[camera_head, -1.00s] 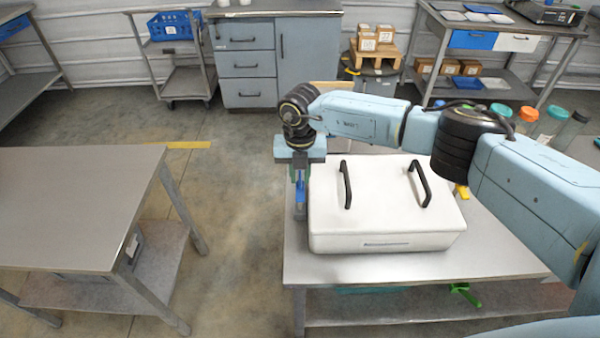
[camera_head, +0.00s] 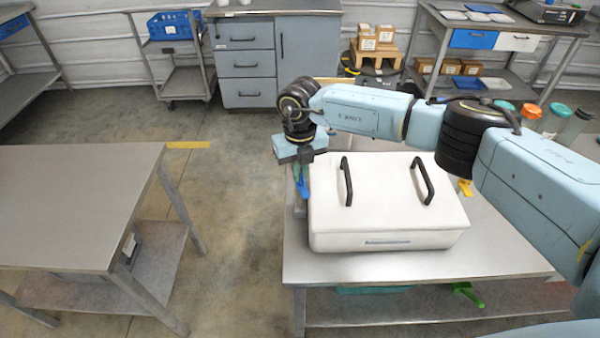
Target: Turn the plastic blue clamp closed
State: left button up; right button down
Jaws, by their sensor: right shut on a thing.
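The blue clamp (camera_head: 303,187) is at the left side of the white hopper box (camera_head: 385,217), near the left edge of the steel table (camera_head: 420,267). My right gripper (camera_head: 301,171) points down over it and is shut on the clamp. The gripper is tilted, and the clamp slants in the picture. The gripper body hides the clamp's upper part, so how far it is turned cannot be told. My left gripper is not in view.
Two black handles (camera_head: 347,182) stand up from the box lid. A yellow clamp (camera_head: 464,188) shows at the box's right side. Colored-lid bottles (camera_head: 553,121) stand at the table's right back. An empty steel table (camera_head: 75,205) is at left, with open floor between.

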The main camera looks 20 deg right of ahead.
jog(key=n+b, duration=0.2)
jog(key=n, duration=0.3)
jog(key=shift+f+n+b, duration=0.1)
jog(key=shift+n+b, duration=0.2)
jog(key=shift+b, duration=0.05)
jog(key=n+b, duration=0.2)
jog(key=n, duration=0.2)
jog(key=shift+n+b, duration=0.3)
jog(key=shift+n, duration=0.3)
jog(key=shift+n+b, duration=0.4)
jog(key=shift+n, duration=0.6)
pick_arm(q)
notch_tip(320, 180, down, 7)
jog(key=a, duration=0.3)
pick_arm(e)
jog(key=shift+n, duration=0.5)
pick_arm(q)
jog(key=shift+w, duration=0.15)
pick_arm(e)
jog(key=c, duration=1.6)
grip_release()
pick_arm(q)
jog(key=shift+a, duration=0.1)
pick_arm(e)
jog(key=shift+o, duration=0.2)
